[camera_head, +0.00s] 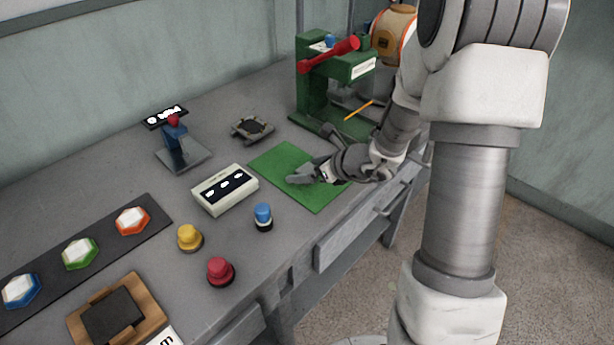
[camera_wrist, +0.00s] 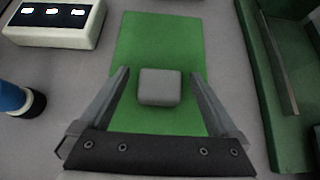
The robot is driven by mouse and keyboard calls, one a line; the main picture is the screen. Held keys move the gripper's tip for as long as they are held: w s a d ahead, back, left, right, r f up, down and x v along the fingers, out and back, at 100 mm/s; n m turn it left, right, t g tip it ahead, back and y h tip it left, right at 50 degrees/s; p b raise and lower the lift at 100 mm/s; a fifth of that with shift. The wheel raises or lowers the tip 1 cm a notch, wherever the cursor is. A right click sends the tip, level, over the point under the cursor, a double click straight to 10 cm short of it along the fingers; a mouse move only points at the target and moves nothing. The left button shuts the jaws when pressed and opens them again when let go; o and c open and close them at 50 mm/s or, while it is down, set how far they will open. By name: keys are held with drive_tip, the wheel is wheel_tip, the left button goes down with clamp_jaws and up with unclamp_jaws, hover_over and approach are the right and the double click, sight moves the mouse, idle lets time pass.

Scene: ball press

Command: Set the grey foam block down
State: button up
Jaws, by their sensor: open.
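The grey foam block (camera_wrist: 160,87) rests on the green mat (camera_wrist: 158,35) in the wrist view, between and slightly beyond my open fingers. A gap shows on either side of it, so neither finger touches it. My gripper (camera_wrist: 160,95) is open. In the head view my gripper (camera_head: 300,179) is low over the green mat (camera_head: 268,158).
A cream box with a dark display (camera_head: 225,188) stands left of the mat. A blue-topped knob (camera_head: 263,217) is near the front. The green press (camera_head: 325,85) with a red lever stands behind, right of the mat. Yellow (camera_head: 189,237) and red (camera_head: 220,271) knobs stand further left.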

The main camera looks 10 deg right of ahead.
drive_tip(key=shift+w+a, duration=0.1)
drive_tip(key=c, duration=1.5)
